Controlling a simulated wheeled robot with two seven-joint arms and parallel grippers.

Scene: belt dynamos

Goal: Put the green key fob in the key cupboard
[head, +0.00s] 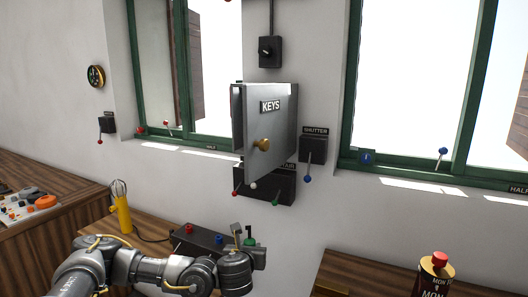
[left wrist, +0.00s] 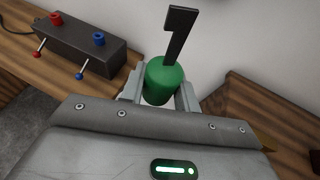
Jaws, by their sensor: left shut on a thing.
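The green key fob (left wrist: 165,80) is a rounded green body with a black key-shaped piece standing up from it. It sits between the fingers of my left gripper (left wrist: 160,92), which is shut on it. In the head view the fob (head: 250,241) shows small at the end of my left gripper (head: 249,250), low over the wooden bench. The grey key cupboard (head: 268,118), marked KEYS, is on the wall above and slightly right of the gripper, well apart from it. Its door has a brass knob (head: 263,145). My right gripper is out of view.
A black box with red and blue knobs (left wrist: 80,43) stands on the bench beside the gripper. A lever box (head: 265,186) is just under the cupboard, and a SHUTTER lever (head: 313,150) is to its right. A yellow-handled tool (head: 122,210) stands at left.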

